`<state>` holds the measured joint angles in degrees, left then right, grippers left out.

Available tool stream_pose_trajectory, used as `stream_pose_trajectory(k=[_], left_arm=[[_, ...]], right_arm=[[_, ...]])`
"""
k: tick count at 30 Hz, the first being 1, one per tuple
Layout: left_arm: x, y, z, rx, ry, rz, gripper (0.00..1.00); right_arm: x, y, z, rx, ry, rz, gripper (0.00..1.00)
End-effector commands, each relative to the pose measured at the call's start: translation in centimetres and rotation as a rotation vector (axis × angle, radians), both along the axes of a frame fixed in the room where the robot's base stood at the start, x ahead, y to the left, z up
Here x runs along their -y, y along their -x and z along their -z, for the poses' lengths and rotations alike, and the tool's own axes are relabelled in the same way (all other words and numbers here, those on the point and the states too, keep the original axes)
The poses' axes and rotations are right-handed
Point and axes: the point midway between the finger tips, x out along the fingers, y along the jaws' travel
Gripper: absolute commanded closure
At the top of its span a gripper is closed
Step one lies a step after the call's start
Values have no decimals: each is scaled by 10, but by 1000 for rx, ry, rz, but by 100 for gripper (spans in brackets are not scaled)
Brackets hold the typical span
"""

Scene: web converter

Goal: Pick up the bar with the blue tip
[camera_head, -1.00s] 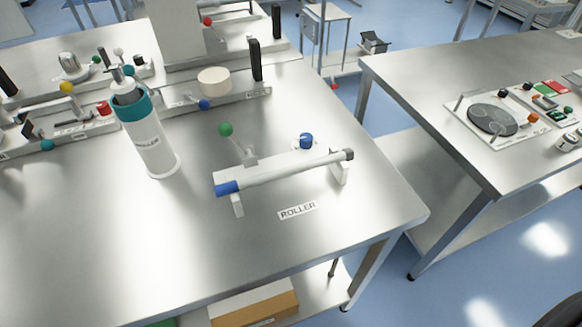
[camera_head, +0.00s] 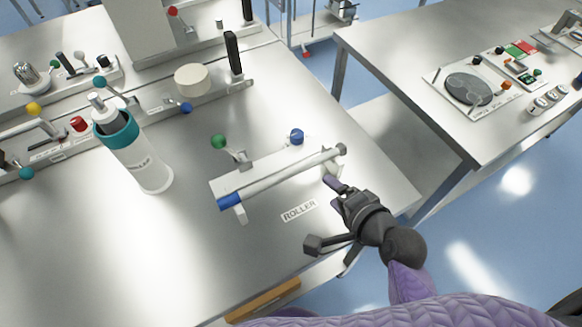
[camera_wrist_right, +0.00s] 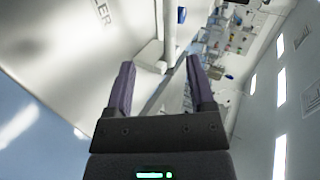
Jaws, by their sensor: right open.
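The bar with the blue tip (camera_head: 285,175) is a light grey rod lying on a white stand (camera_head: 222,185) on the metal table. Its blue end is at the left and a dark grey end is at the right. In the right wrist view, part of the bar (camera_wrist_right: 170,30) shows ahead, between the lines of the fingers. My right gripper (camera_head: 325,212) is open and empty near the table's right front edge, to the right of the ROLLER label and apart from the bar. Its purple fingers (camera_wrist_right: 158,85) are spread in the wrist view. My left gripper is not in view.
A green-knobbed lever (camera_head: 219,142) and a blue knob (camera_head: 297,136) stand right behind the bar. A white bottle with a teal collar (camera_head: 135,155) stands to the left. The ROLLER label (camera_head: 299,210) lies in front. A second table (camera_head: 420,45) is at right.

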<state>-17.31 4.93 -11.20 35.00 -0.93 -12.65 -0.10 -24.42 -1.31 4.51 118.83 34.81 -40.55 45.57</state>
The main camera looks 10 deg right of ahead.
Motion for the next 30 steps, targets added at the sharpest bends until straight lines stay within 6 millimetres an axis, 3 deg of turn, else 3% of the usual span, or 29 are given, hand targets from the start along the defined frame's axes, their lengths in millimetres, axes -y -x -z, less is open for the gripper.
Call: stream_pose_trajectory(k=[3, 15, 24, 30], left_arm=[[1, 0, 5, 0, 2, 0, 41], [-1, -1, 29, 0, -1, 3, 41], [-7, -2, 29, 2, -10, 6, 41], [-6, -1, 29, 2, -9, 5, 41]], right_arm=[[-1, -20, 2, 24, -88, 67, 30], [-26, -80, 36, 21, -82, 62, 30], [-29, -88, 38, 19, -78, 61, 30], [-29, -88, 38, 19, -78, 61, 72]])
